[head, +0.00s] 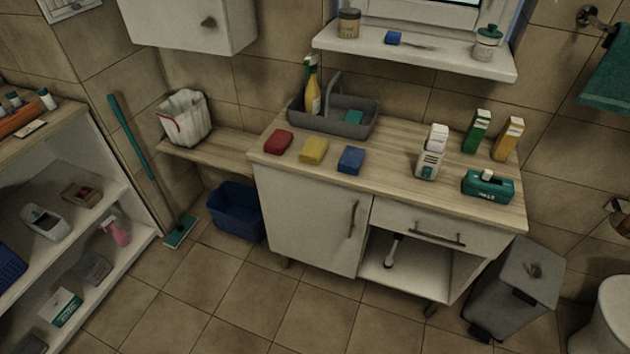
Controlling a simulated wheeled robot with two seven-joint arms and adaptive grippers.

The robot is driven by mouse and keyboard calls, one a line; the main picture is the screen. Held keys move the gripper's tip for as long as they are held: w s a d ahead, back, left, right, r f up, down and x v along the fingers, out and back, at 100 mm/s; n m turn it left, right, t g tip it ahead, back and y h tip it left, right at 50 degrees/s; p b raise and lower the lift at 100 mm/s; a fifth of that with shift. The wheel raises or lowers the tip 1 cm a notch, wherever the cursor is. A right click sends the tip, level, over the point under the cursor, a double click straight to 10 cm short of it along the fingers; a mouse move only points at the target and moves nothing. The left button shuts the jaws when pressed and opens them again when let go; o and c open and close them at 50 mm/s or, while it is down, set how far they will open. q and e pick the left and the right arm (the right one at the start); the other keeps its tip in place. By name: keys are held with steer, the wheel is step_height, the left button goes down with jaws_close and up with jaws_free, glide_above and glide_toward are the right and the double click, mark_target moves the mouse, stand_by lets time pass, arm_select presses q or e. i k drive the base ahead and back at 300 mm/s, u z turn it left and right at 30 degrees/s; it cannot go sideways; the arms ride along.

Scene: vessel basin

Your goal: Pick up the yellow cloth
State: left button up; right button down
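The yellow cloth (313,150) is a small folded block lying flat on the wooden counter (395,180) near its front left edge. It lies between a red cloth (278,142) on its left and a blue cloth (351,159) on its right, with small gaps between them. A grey caddy (357,125) stands behind it. Neither of my grippers shows in the head view.
A white drawer and door front the cabinet (306,217). A grey bin (515,287) stands right; the tiled floor in front is clear.

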mark_target(314, 151)
steer(key=u, duration=0.35)
steer(key=k, duration=0.25)
steer(key=z, duration=1.6)
steer(key=i, duration=1.35)
steer(key=u, duration=0.3)
